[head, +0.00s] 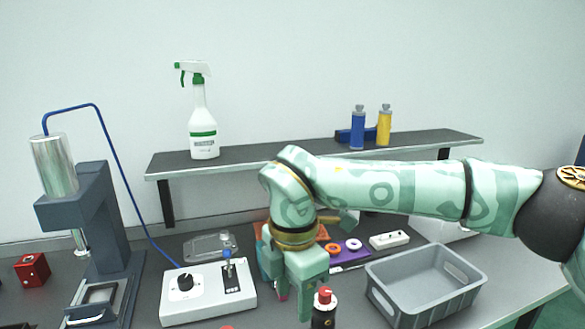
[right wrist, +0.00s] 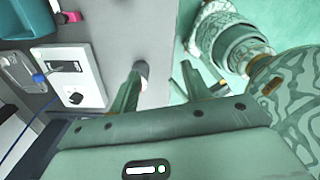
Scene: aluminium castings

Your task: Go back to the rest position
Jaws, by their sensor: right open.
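My right gripper (head: 305,285) hangs down over the middle of the bench at the end of the green arm that comes in from the right. It is open. In the right wrist view its two fingers (right wrist: 162,85) stand apart, with nothing seen held between them. A dark bottle with a red cap (head: 324,300) stands close by the gripper in the head view; I cannot tell whether they touch. My left gripper does not show in either view.
A grey crate (head: 374,287) is right of the gripper. A white control box (head: 205,308) and a press (head: 105,210) stand left. Behind is a raised shelf (head: 270,157) with a spray bottle (head: 203,130), a blue bottle (head: 357,130) and a yellow bottle (head: 384,128).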

